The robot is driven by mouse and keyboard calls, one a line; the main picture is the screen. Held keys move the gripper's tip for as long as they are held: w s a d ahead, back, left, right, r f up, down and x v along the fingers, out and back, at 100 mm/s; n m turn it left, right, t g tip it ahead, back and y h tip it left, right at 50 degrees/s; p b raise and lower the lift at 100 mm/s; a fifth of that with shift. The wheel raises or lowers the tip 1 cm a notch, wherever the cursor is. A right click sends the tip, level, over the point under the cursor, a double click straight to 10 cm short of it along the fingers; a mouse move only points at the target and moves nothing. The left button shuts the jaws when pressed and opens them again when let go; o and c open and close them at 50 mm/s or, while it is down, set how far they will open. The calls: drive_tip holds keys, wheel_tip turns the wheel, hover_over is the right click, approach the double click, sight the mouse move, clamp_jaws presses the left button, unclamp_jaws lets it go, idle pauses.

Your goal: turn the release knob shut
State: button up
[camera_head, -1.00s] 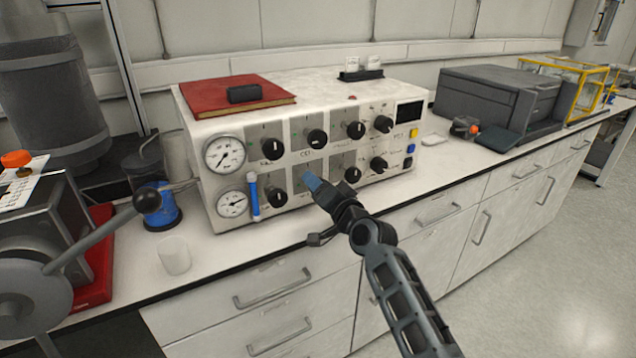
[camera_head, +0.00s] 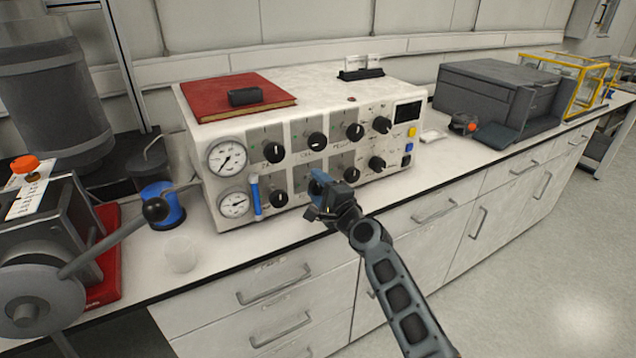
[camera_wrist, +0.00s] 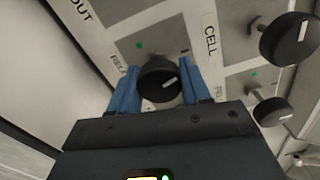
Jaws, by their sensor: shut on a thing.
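The release knob (camera_wrist: 158,80) is a round black knob with a white pointer line, on a panel of the white console (camera_head: 213,200). In the wrist view my gripper (camera_wrist: 160,84) has one blue finger on each side of it and is closed on it. The pointer line slants across the knob's face. Small lettering beside the panel is too blurred to read fully.
Other black knobs (camera_head: 274,152) sit close around my gripper, with a lower-left one (camera_head: 278,198) and a lower-right one (camera_head: 350,174) beside it. Gauges (camera_head: 227,158) and a blue tube (camera_head: 255,196) are at the left. A white cup (camera_head: 180,254) stands on the bench.

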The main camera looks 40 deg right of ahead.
drive_tip(key=shift+s+d+m+p, duration=0.1)
drive_tip(key=shift+m+p, duration=0.3)
drive_tip(key=shift+m, duration=1.2)
drive_tip(key=shift+f, duration=0.1)
drive_tip(key=o, duration=1)
drive_tip(key=shift+o, duration=0.2)
drive_tip(key=v, duration=0.7)
drive_tip(key=shift+s, duration=0.35)
